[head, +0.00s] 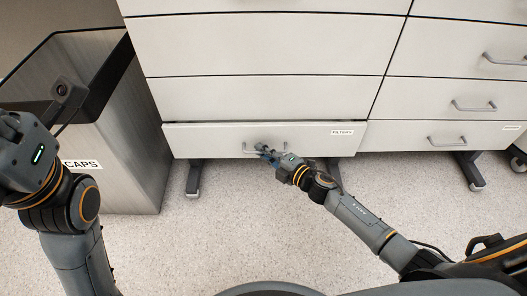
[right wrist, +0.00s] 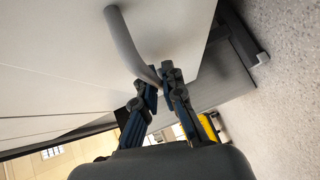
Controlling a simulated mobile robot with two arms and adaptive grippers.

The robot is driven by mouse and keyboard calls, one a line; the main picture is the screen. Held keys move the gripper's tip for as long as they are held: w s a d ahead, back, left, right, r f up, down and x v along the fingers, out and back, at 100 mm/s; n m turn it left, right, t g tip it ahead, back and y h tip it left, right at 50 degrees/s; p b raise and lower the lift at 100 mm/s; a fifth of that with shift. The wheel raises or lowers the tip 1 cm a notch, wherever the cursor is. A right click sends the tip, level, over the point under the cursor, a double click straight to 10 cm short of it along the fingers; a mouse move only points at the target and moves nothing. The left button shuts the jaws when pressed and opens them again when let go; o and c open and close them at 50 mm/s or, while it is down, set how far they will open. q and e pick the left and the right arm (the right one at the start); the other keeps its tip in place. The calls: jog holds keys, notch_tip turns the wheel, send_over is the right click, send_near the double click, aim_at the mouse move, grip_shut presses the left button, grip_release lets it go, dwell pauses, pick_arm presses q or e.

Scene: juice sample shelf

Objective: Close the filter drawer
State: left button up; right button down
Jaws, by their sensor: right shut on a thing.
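The filter drawer (head: 205,141), a pale front labelled FILTERS, is at the bottom of the left cabinet column in the head view. Its front stands a little forward of the drawers above, so it looks slightly open. Its grey bar handle (head: 247,149) also shows as a curved bar in the right wrist view (right wrist: 122,38). My right gripper (head: 266,152) is at the handle, and its blue-and-dark fingers (right wrist: 160,88) are shut on one end of it. My left arm comes in at the left edge; its fingers are not in view.
A metal bin (head: 135,130) labelled CAPS stands left of the cabinet. More closed drawers (head: 440,100) with handles are at the right. Cabinet legs with castors (head: 193,180) stand below. The speckled floor (head: 230,225) in front is clear.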

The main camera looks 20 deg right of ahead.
jog(key=shift+w+d+r, duration=0.1)
jog(key=shift+w+d, duration=0.15)
jog(key=shift+w, duration=0.35)
jog(key=shift+w+d, duration=0.2)
jog(key=shift+w, duration=0.35)
jog(key=c, duration=1.4)
grip_release()
jog(key=shift+w, duration=0.1)
jog(key=shift+c, duration=0.2)
jog(key=v, duration=1.2)
